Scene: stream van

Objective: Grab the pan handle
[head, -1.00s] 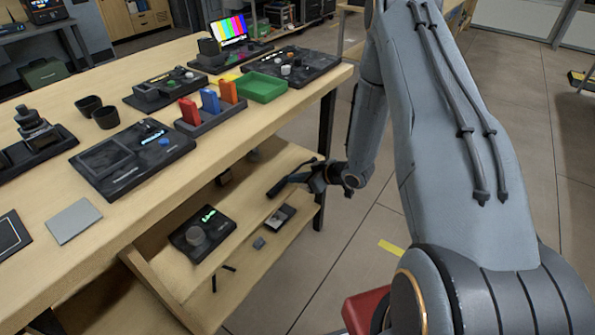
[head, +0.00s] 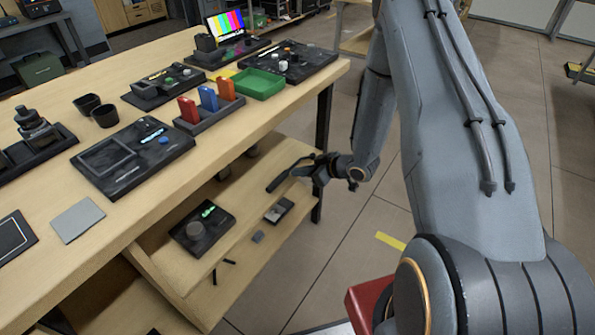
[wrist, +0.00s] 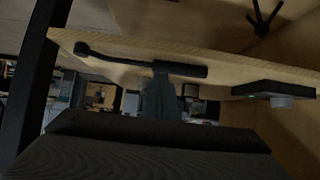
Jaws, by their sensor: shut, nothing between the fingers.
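The pan handle (head: 279,181), a dark thick grip with a thin bent rod, lies on the lower wooden shelf near its right end. In the wrist view the handle (wrist: 182,69) crosses in front of my fingers, its rod running left to a rounded end. My gripper (head: 304,171) is at the handle, on its right side in the head view. In the wrist view my gripper (wrist: 160,72) is a dark narrow shape whose tip overlaps the grip. It is shut with nothing held. Whether it touches the handle cannot be told.
The tabletop (head: 190,165) overhangs the shelf. A dark table leg (head: 323,125) stands close to my gripper. Open floor lies right.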

